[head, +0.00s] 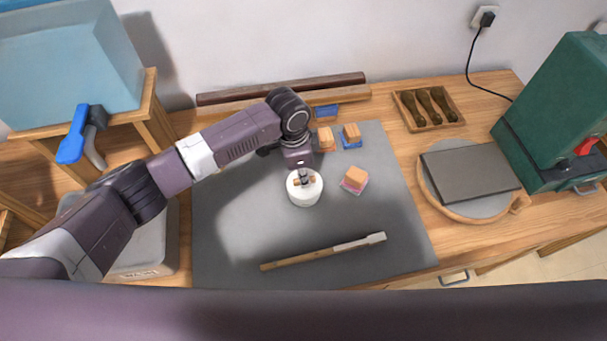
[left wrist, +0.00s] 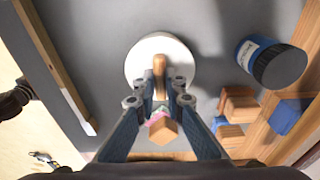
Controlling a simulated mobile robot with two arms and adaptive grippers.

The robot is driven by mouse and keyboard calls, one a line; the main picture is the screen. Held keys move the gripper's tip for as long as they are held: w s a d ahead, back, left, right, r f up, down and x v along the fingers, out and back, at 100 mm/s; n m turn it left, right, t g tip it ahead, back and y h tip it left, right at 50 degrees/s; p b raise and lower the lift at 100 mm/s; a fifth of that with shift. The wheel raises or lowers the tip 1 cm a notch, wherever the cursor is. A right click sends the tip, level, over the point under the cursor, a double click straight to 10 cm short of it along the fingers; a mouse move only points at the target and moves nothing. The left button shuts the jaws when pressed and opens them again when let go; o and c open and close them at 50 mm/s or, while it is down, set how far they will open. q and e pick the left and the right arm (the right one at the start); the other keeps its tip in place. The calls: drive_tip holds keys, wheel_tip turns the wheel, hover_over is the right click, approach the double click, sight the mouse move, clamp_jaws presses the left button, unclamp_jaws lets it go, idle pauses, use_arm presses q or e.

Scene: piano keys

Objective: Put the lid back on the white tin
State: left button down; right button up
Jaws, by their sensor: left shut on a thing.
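The white tin (head: 305,198) stands upright on the grey mat, left of the middle block. My left gripper (head: 304,181) points down over it. In the left wrist view the gripper (left wrist: 159,98) is shut on the upright wooden knob (left wrist: 160,68) of the round white lid (left wrist: 150,48). The lid covers the tin's mouth from above. I cannot tell whether it rests on the rim or hangs just over it, because the tin's body is hidden under it in the wrist view.
A felt-backed wooden block (head: 355,178) lies right of the tin, others behind. A blue can (left wrist: 272,64) shows in the wrist view. A long wooden tool (head: 322,251) lies in front on the mat (head: 400,215). A brush tray (head: 428,107) stands at back right.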

idle(0.4)
use_arm(q)
drive_tip(key=c, duration=1.4)
unclamp_jaws()
drive_tip(key=shift+c, duration=0.2)
wheel_tip(320, 180, up, 5)
drive_tip(key=p, duration=0.5)
drive_tip(key=shift+r+p, duration=1)
drive_tip(key=shift+r, duration=0.05)
drive_tip(key=shift+c, duration=0.3)
clamp_jaws()
